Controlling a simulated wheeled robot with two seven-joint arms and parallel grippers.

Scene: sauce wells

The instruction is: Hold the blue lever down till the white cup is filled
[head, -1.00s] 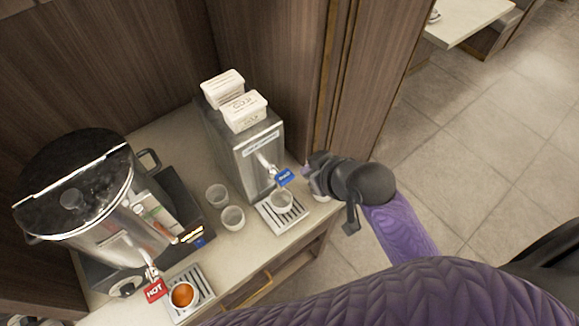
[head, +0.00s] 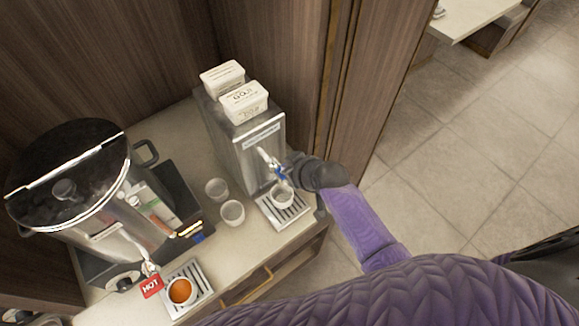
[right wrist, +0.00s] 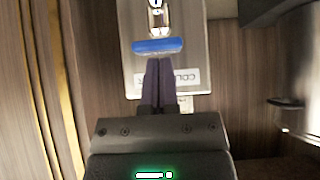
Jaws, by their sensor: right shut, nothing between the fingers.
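The blue lever (head: 278,174) is on the front of the steel cold dispenser (head: 260,150); it also shows in the right wrist view (right wrist: 158,46). The white cup (head: 282,196) stands upright on the drip tray below the spout; its fill level is too small to tell. My right gripper (head: 286,172) is at the lever from the right, partly covering it in the head view. In the right wrist view its fingers (right wrist: 158,68) are shut and empty, with their tips at the lever's edge. Whether they touch or press it I cannot tell. My left gripper is not in view.
Two empty cups (head: 232,212) stand left of the drip tray (head: 291,212). A large hot urn (head: 75,200) with a red HOT lever (head: 151,286) and a cup of orange-brown liquid (head: 180,291) is at left. White tubs (head: 243,100) sit on the dispenser. A wood panel rises behind.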

